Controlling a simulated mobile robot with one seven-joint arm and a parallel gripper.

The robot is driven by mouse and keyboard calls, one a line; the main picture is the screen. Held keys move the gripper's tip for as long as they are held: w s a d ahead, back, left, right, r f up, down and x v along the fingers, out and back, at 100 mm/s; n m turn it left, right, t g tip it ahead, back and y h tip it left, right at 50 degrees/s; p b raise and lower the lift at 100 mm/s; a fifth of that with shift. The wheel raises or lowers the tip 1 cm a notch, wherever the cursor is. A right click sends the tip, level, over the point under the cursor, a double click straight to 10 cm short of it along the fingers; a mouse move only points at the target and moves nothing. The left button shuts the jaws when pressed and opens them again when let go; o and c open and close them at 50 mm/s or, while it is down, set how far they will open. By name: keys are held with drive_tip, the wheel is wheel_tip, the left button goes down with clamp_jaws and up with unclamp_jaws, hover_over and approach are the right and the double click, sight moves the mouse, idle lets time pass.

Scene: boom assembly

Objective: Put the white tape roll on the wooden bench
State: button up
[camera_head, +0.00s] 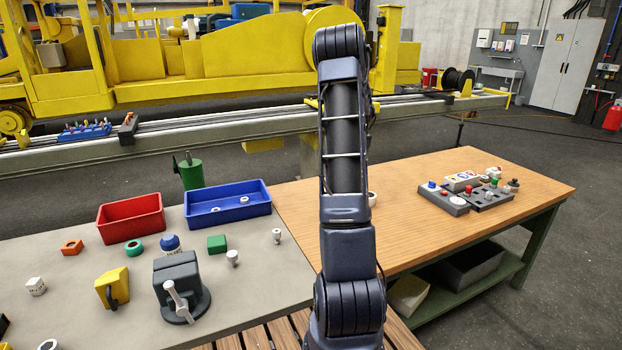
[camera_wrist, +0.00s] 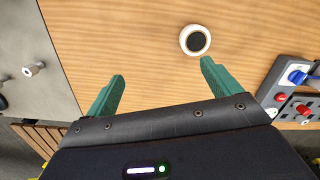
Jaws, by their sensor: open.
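The white tape roll (camera_wrist: 183,41), a white ring with a dark centre, lies flat on the wooden bench (camera_wrist: 120,35) in the wrist view. In the head view, part of a white roll (camera_head: 373,198) shows on the wooden bench (camera_head: 440,170), just right of my arm, which hides the rest. My gripper (camera_wrist: 162,72) is open, with nothing between its green fingers. The roll sits just beyond the right fingertip and looks apart from it. The gripper is hidden behind my arm in the head view.
Grey switch boxes (camera_head: 445,200) stand at the wooden bench's right side. The adjoining grey table (camera_head: 270,290) holds a red bin (camera_head: 131,218), a blue bin (camera_head: 228,205), a vise (camera_head: 180,288) and loose parts. The wooden bench's front right area is clear.

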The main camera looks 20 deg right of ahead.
drive_tip(key=s+a+r+n+t, duration=0.1)
drive_tip(key=s+a+r+n, duration=0.4)
drive_tip(key=a, duration=0.4)
drive_tip(key=s+a+r+n, duration=0.4)
drive_tip(key=a+r+n, duration=0.2)
drive_tip(key=a, duration=0.2)
drive_tip(key=s+a+r+n+t, duration=0.1)
drive_tip(key=s+a+r+n, duration=0.4)
drive_tip(key=a, duration=0.4)
drive_tip(key=s+a+n+t, duration=0.1)
drive_tip(key=s+a+n, duration=0.6)
drive_tip(key=s, duration=0.4)
drive_tip(key=s+a+n, duration=0.7)
drive_tip(key=s+n, duration=0.2)
drive_tip(key=s, duration=0.2)
drive_tip(key=shift+a+f+n+t, duration=0.15)
drive_tip(key=shift+f+n+t, duration=0.05)
drive_tip(key=shift+n+t, duration=0.2)
